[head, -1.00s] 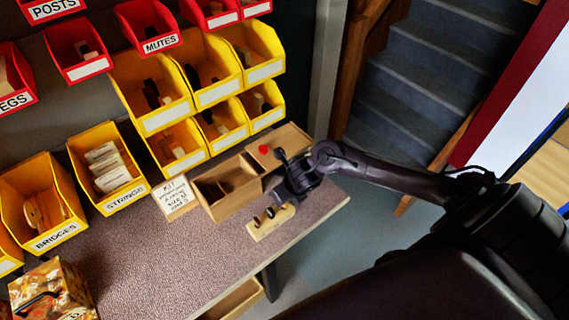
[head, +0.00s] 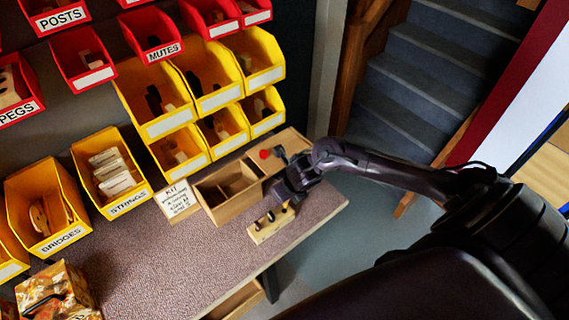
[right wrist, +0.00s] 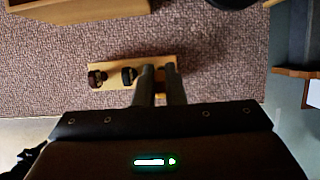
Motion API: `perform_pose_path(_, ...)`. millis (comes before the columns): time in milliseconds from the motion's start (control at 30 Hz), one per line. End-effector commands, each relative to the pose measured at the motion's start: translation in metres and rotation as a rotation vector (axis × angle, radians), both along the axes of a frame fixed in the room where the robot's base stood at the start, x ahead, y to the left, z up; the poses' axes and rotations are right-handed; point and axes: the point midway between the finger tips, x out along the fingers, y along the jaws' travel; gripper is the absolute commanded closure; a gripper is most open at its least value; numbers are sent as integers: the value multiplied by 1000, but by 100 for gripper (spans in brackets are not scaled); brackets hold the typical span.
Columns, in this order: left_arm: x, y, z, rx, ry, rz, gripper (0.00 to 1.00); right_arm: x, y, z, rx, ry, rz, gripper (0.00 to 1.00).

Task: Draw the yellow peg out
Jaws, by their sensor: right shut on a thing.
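A pale wooden block (head: 260,234) with dark pegs sits near the table's front edge. In the right wrist view the block (right wrist: 112,67) has two dark pegs (right wrist: 97,79) (right wrist: 129,76) standing at its left and middle. My right gripper (head: 284,208) is at the block's right end. In the right wrist view its two fingers (right wrist: 159,71) are close together over that end, shut on a peg that they mostly hide. I cannot make out that peg's colour. My left gripper is not in view.
An open wooden box (head: 224,206) with compartments stands behind the block, near a white kit card (head: 177,200). A red item (head: 264,154) lies on the box's right part. Yellow and red bins rise behind.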

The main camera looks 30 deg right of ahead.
Motion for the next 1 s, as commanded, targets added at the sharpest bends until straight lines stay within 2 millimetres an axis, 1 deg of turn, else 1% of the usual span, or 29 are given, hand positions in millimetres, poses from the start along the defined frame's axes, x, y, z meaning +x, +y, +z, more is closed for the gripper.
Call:
perform_pose_path(33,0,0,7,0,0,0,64,0,0,8,0,0,1,100)
perform_pose_path(600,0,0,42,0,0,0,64,0,0,53,0,0,0,100)
perform_pose_path(700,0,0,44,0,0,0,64,0,0,56,0,1,1,100)
perform_pose_path(1000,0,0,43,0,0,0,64,0,0,54,0,1,0,100)
